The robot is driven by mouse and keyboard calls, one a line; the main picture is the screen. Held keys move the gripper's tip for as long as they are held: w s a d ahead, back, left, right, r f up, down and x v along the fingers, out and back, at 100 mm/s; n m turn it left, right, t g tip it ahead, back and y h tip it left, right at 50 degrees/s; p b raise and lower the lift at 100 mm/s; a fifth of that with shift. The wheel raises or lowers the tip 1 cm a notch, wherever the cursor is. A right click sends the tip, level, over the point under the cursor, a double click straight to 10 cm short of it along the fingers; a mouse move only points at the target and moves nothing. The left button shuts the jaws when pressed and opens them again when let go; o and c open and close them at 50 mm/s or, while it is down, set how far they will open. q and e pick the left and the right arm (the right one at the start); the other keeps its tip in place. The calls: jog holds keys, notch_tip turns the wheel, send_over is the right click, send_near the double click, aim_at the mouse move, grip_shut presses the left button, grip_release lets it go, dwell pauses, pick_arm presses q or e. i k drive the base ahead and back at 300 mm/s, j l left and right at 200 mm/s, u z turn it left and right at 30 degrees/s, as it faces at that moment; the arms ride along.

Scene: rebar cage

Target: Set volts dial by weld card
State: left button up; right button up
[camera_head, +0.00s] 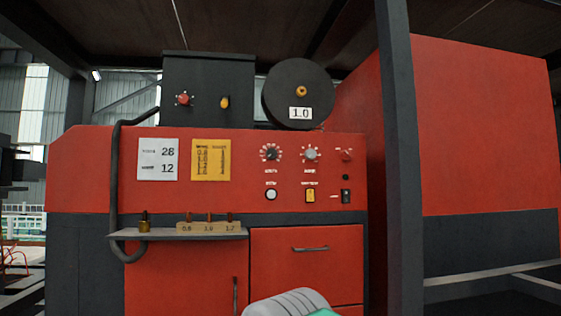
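The white card (157,159) on the red machine's front shows 28 above 12; its small words are blurred. The yellow card (210,160) beside it carries a chart too small to read. Two round dials with marks around them sit on the panel to the right: a dark-knobbed dial (271,153) and a grey-knobbed dial (311,154). Their labels and exact settings are too small to read, so I cannot tell which is volts. A red knob (346,155) is right of them. Neither of my grippers is identifiable in view.
Below the dials are a white button (271,195), a yellow switch (310,196) and a black switch (346,196). A shelf (170,236) juts out at lower left. A dark post (399,150) stands right. A grey ribbed shape (287,303) with teal shows at bottom.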

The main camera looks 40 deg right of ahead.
aim_at(271, 153)
jog(key=i+u, duration=0.3)
jog(key=i, duration=0.2)
jog(key=i+l+u, duration=0.15)
jog(key=i+u, duration=0.15)
jog(key=i, duration=0.15)
jog(key=i+j, duration=0.15)
jog(key=i, duration=0.2)
jog(key=i+j, duration=0.2)
jog(key=i, duration=0.2)
